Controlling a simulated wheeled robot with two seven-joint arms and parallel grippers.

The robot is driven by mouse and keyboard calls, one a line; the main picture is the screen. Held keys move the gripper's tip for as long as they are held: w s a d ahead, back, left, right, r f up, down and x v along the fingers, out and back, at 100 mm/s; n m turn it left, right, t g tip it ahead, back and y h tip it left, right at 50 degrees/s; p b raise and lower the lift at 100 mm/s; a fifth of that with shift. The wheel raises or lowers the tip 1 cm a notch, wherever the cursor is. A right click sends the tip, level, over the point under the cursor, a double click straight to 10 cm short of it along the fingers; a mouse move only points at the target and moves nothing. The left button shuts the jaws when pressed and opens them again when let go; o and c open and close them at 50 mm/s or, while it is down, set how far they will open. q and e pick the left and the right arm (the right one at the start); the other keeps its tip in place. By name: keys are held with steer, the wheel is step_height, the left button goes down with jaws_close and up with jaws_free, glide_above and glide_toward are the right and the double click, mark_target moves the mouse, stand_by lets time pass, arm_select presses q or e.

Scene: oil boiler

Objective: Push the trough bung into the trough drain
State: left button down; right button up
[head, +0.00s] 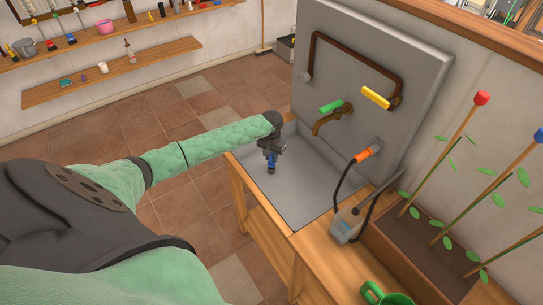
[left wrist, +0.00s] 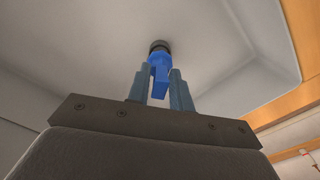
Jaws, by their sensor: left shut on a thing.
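My left gripper (head: 271,160) points down inside the grey trough (head: 305,193). In the left wrist view my left gripper (left wrist: 160,72) is shut on the trough bung (left wrist: 159,66), with a finger on each side of its blue handle. The bung's dark round end (left wrist: 159,46) is at, or very close to, the pale trough floor. Whether it touches or sits in the drain I cannot tell. The drain is not visible. In the head view the gripper largely hides the bung. My right gripper is out of view.

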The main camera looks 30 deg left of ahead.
arm_select(q)
steer(key=shift+f, duration=1.15)
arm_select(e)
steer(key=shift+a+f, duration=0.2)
arm_select(q)
steer(key=c, duration=1.2)
jaws_free()
steer(key=shift+o, duration=0.2)
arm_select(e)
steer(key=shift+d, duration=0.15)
arm_select(q)
steer(key=shift+r+b, duration=0.25)
steer(key=shift+b, duration=0.2)
step_height(320, 180, up, 5)
steer(key=shift+f+b, duration=0.1)
steer(key=shift+b, duration=1.15)
step_height(320, 180, up, 2)
steer(key=shift+r+b, duration=0.1)
steer(key=shift+b, duration=0.2)
steer(key=shift+r, duration=0.1)
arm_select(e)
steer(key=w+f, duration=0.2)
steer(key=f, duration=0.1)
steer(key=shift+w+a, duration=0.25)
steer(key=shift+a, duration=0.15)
